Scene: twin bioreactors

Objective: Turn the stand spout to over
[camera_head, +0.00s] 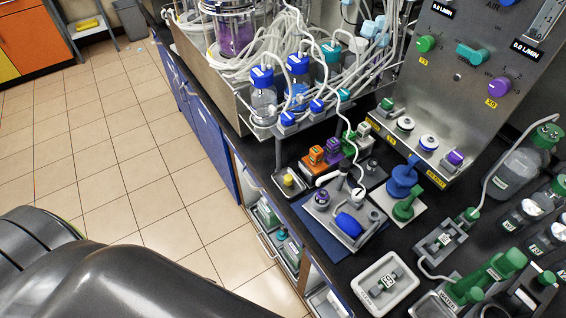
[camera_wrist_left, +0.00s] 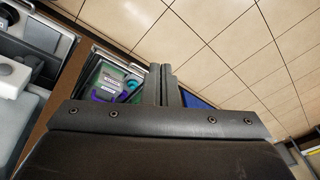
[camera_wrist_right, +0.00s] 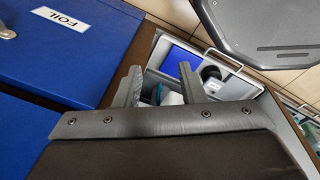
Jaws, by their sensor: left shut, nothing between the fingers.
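In the head view a steel stand (camera_head: 322,213) sits on a blue mat on the black bench. A white, curved piece with a dark end (camera_head: 329,178), which looks like the spout, lies at the stand's back edge. A blue item (camera_head: 348,224) and a purple-topped part (camera_head: 322,198) are on the stand. My left gripper (camera_wrist_left: 162,84) is shut and empty, above the floor and an open drawer in the left wrist view. My right gripper (camera_wrist_right: 160,84) is open and empty over the bench edge in the right wrist view. Neither gripper shows in the head view.
Blue-capped bottles (camera_head: 263,95) with looping white tubes stand behind the stand. A small tray with a yellow item (camera_head: 289,180) is at its left. A white tray (camera_head: 387,284) lies in front. A blue surface labelled FOIL (camera_wrist_right: 62,18) is beside my right gripper.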

